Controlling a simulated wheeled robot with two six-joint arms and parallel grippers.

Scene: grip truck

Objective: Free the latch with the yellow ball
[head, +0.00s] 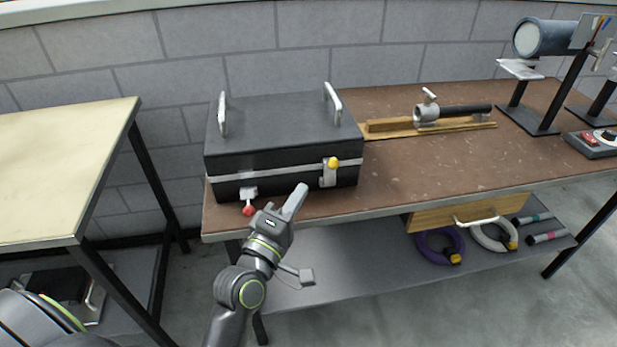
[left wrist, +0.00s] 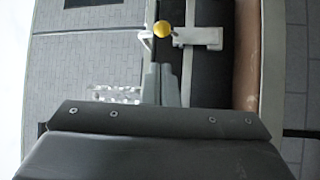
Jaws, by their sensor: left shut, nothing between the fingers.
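A black case (head: 262,160) sits on the brown workbench with its lid down. The latch with the yellow ball (head: 333,162) is on the right of its front face, its metal plate (head: 329,178) against the case and the ball at the top. A second latch with a red ball (head: 247,209) is on the left, its ball hanging low. My left gripper (head: 301,190) is shut and empty, in front of the case, below and left of the yellow ball. In the left wrist view the yellow ball (left wrist: 163,28) shows just beyond the fingertips (left wrist: 168,70). My right gripper is out of view.
The brown workbench (head: 400,165) has a wooden block with a pipe valve (head: 428,110) right of the case. A drawer (head: 465,212) hangs under its front edge. A pale table (head: 60,165) stands at the left. The bench right of the case front is clear.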

